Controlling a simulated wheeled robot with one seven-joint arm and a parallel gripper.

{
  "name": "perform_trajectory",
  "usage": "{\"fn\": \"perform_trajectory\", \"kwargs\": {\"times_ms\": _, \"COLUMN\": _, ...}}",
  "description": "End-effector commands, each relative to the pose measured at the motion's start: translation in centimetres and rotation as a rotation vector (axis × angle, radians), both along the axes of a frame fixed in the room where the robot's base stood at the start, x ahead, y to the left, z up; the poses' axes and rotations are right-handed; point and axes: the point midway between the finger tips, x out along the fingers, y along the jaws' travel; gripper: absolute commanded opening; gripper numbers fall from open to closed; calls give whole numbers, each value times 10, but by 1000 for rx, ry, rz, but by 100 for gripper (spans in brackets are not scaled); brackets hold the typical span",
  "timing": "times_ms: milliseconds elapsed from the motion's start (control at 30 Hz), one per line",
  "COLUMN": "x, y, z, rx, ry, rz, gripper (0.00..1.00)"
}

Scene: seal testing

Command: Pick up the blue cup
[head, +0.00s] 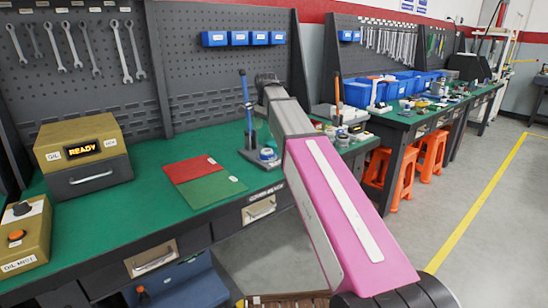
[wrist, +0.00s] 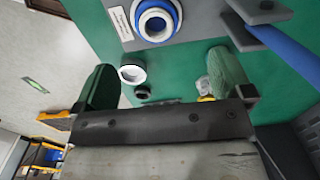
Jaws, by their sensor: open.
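A round blue cup-like part with a white ring inside (wrist: 148,33) sits on a grey plate with a white label, at the top of the wrist view. In the head view the blue part (head: 267,154) sits on the grey base at the bench's front edge, just left of my arm. My gripper (wrist: 162,60) is open, with its two dark green fingers apart and nothing held between them. The blue part lies beyond the fingertips, apart from them. My gripper is mostly hidden behind my pink and grey arm in the head view.
A blue post (head: 246,103) rises from the same base and shows as a blue rod (wrist: 288,45) near the right finger. A white ring (wrist: 132,74) and a dark ring (wrist: 142,93) lie near the left finger. Red and green mats (head: 190,168) lie left on the bench.

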Motion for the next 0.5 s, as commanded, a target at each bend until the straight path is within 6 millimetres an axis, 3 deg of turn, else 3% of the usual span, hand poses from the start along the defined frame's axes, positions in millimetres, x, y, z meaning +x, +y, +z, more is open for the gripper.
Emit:
{"fn": "perform_trajectory", "kwargs": {"times_ms": 233, "x": -2, "y": 5, "z": -5, "rx": -21, "ry": 6, "rz": 17, "gripper": 98}}
{"fn": "perform_trajectory", "kwargs": {"times_ms": 500, "x": -3, "y": 4, "z": -41, "rx": -20, "ry": 6, "rz": 16, "gripper": 98}}
